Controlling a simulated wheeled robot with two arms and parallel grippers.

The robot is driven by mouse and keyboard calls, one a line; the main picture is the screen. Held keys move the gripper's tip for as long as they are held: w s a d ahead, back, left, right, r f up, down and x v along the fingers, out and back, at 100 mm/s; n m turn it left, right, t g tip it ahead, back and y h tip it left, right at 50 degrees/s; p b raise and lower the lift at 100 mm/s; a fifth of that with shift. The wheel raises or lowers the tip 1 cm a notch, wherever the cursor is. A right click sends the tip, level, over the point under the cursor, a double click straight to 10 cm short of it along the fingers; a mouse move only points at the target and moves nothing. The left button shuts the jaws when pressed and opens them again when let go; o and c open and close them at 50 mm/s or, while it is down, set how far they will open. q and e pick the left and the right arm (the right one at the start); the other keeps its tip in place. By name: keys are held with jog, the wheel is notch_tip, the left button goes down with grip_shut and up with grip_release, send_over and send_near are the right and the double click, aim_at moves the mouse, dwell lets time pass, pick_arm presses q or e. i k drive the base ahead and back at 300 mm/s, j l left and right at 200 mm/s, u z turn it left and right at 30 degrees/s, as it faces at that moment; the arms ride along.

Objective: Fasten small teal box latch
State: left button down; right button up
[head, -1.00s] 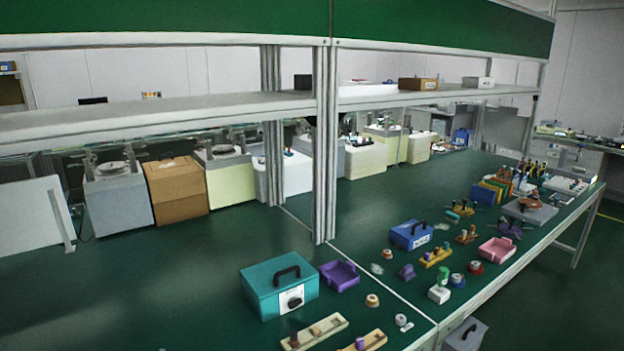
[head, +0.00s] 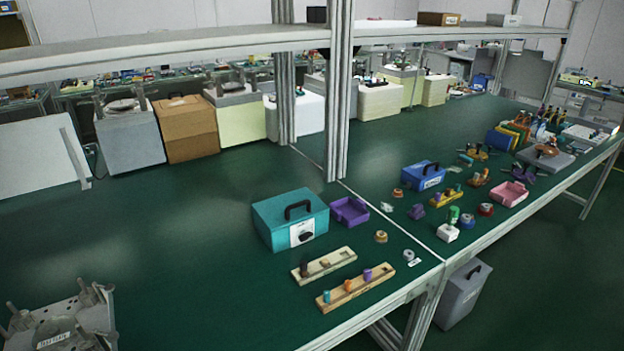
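The small teal box (head: 275,222) stands on the green bench, left of the purple tray. It has a black handle on its lid. A white plate with a dark latch piece (head: 304,234) is on its front face. The lid looks closed, but I cannot tell whether the latch is fastened. Neither of my grippers shows in the head view.
A purple open tray (head: 349,211) sits right of the teal box. Two wooden peg strips (head: 356,287) lie in front. A metal shelf post (head: 338,110) rises behind. A grey fixture (head: 62,322) is at lower left. The bench left of the box is clear.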

aim_at(304, 235)
jog(key=i+l+u, duration=0.15)
jog(key=l+u, duration=0.2)
jog(key=i+l+u, duration=0.1)
jog(key=l+u, duration=0.6)
jog(key=i+j, duration=0.05)
